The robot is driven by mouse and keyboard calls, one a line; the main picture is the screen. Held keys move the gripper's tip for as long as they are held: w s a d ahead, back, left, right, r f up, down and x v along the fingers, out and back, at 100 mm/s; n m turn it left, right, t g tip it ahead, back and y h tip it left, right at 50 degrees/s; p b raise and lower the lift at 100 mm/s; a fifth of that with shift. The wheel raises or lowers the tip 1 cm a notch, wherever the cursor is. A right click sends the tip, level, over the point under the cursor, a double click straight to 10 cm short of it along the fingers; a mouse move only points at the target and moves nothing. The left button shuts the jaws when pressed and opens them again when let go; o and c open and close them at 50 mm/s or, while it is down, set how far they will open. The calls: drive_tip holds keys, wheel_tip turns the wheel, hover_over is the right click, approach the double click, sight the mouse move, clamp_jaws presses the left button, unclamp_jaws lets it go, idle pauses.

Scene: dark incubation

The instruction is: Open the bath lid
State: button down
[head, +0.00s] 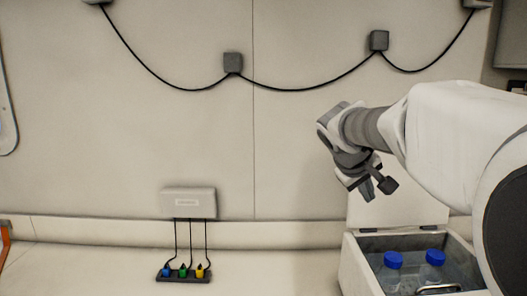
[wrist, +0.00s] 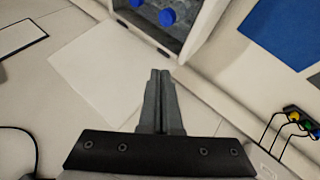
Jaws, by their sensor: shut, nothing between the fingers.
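The bath (head: 355,268) is a white box with a grey interior at the lower right of the head view. Its white lid (head: 418,212) stands raised at the back edge, and the bath is open. In the wrist view the bath (wrist: 205,25) is at the top, and the lid (wrist: 95,62) appears as a pale panel beside it. Two blue-capped bottles (head: 393,261) (head: 435,258) are inside the bath. My gripper (head: 378,187) is shut and empty, above the bath and in front of the lid. Its closed fingers also show in the wrist view (wrist: 160,75). I cannot tell whether they touch the lid.
A small rack with coloured plugs (head: 183,274) sits on the bench, wired to a white wall box (head: 188,203). A black cable (head: 300,90) hangs along the upper wall. The bench between rack and bath is clear.

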drive_tip(key=w+a+n+t+h+b, duration=0.1)
drive_tip(key=w+n+t+h, duration=0.2)
drive_tip(key=w, duration=1)
drive_tip(key=w+a+n+t+h, duration=0.1)
drive_tip(key=w+a+n+h, duration=0.3)
drive_tip(key=w, duration=0.9)
drive_tip(key=w+d+m+p, duration=0.1)
drive_tip(key=w+d+p, duration=0.1)
drive_tip(key=d, duration=0.8)
drive_tip(key=shift+r+h+p, duration=0.25)
drive_tip(key=shift+h+p, duration=0.15)
drive_tip(key=shift+p, duration=0.5)
drive_tip(key=shift+s+f+b, duration=0.1)
drive_tip(key=shift+b, duration=0.25)
